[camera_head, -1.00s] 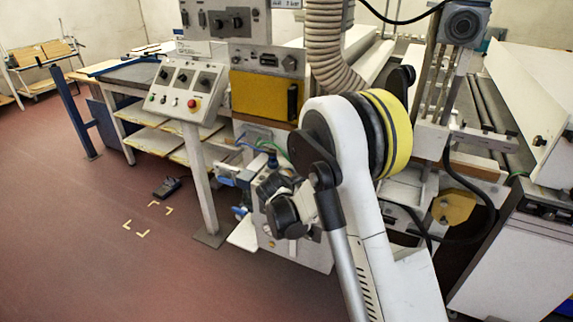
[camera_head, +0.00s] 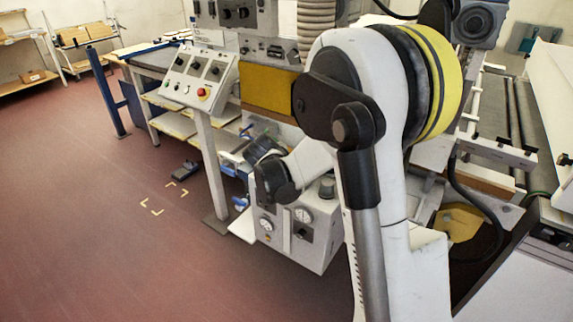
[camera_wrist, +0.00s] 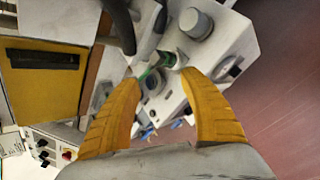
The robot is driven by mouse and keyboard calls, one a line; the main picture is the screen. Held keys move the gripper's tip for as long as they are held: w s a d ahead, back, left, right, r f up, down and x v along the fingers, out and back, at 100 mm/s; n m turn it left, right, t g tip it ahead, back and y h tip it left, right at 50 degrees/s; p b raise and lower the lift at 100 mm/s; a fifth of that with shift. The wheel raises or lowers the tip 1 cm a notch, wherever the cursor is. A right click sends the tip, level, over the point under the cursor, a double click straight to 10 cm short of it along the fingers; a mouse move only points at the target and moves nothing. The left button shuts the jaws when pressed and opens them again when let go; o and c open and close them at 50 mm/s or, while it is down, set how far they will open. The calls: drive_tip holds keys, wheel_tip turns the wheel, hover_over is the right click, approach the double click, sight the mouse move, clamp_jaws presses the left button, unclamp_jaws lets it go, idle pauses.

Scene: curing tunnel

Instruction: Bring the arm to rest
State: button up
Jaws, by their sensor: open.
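My gripper shows in the wrist view (camera_wrist: 165,110) as two yellow fingers spread apart. It is open and nothing sits between the fingers. Behind the gap is a light grey box with knobs (camera_wrist: 215,45), part of the machine. In the head view my arm is folded in the middle and right, with a white link and a black and yellow joint.
A control panel (camera_head: 197,78) with a red button stands on a post left of my arm. A gauge box (camera_head: 300,228) is close behind the arm. A roller conveyor (camera_head: 500,120) lies to the right. The red floor (camera_head: 90,230) at left is clear except for a pedal (camera_head: 186,170).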

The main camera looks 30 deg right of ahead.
drive_tip(key=shift+r, duration=0.1)
idle(0.5)
drive_tip(key=s+a+r+m+y, duration=0.3)
drive_tip(key=s+a+r+m, duration=0.3)
drive_tip(key=s+a+r, duration=0.45)
drive_tip(key=s+a+m+y, duration=0.2)
drive_tip(key=s+a+m, duration=0.1)
drive_tip(key=s, duration=0.5)
drive_tip(key=s+a+f+m+t+y, duration=0.1)
drive_tip(key=s+a+m, duration=0.3)
drive_tip(key=s, duration=0.5)
drive_tip(key=shift+s+m+y, duration=0.25)
drive_tip(key=shift+m+y, duration=0.45)
drive_tip(key=shift+y, duration=0.1)
drive_tip(key=shift+o, duration=0.3)
drive_tip(key=shift+a+f, duration=0.1)
